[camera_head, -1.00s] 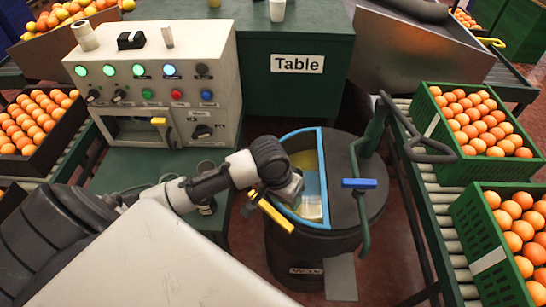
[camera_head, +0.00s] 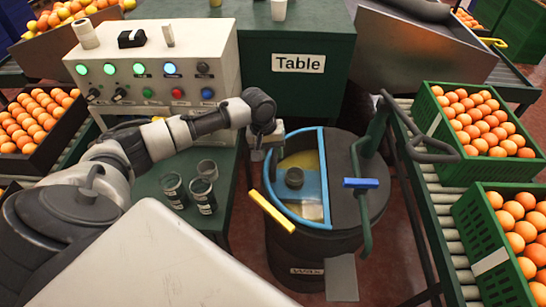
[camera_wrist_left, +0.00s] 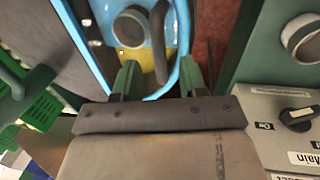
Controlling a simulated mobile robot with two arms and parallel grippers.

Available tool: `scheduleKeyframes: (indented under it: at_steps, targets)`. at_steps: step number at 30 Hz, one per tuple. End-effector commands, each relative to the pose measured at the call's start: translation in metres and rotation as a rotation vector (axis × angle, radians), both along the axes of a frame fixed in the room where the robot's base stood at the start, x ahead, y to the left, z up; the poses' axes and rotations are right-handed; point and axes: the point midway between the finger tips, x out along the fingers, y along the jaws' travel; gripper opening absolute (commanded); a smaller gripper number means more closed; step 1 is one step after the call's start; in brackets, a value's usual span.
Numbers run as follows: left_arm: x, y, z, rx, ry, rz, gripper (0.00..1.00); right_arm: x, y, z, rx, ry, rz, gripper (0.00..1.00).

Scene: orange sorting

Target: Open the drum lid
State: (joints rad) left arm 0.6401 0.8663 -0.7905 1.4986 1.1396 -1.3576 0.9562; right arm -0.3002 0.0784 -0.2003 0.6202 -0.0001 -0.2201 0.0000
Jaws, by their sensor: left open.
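The dark drum (camera_head: 300,248) stands right of the green table. The right part of its top is a flat dark cover (camera_head: 345,190). The left part, edged by a blue rim (camera_head: 272,190), shows yellow and blue inside and a small grey cup-like piece (camera_head: 294,178). A yellow bar (camera_head: 270,212) sits at the drum's front left. My left gripper (camera_head: 262,150) is open at the rim's back left. In the wrist view its green fingers (camera_wrist_left: 160,80) are apart near the blue rim, with a dark curved bar (camera_wrist_left: 158,42) just ahead; contact is unclear.
A green pipe (camera_head: 364,200) with a blue handle (camera_head: 360,183) rises at the drum's right. Several cups (camera_head: 203,190) stand on the table (camera_head: 150,195). The control box (camera_head: 160,70) is behind my left arm. Crates of oranges (camera_head: 470,165) line the right conveyor.

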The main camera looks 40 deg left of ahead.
Motion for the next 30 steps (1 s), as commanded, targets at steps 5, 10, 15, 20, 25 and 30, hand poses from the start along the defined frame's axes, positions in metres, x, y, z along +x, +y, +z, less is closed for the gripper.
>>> scheduleKeyframes:
  at_steps: [5,10,15,20,25,30]
  targets:
    - [0.002,-0.004,-0.021,0.0,0.001,0.0,0.42,0.0,0.0,-0.002,0.0,0.0,0.0,0.0]
    - [0.003,-0.005,-0.027,0.0,0.0,-0.002,0.42,0.0,0.0,-0.002,0.0,0.0,0.0,0.0]
    - [0.003,-0.005,-0.027,0.0,0.0,-0.002,0.42,0.0,0.0,-0.002,0.0,0.0,0.0,0.0]
    - [0.003,-0.005,-0.027,0.0,0.0,-0.002,0.24,0.0,-0.001,-0.002,-0.001,0.0,0.0,0.0]
    - [0.003,-0.005,-0.027,0.0,0.0,-0.002,0.0,0.0,-0.001,-0.002,-0.001,0.0,0.0,0.0]
    - [0.002,-0.005,-0.027,0.001,0.0,-0.002,0.0,0.0,-0.002,-0.002,-0.002,0.0,0.0,0.0]
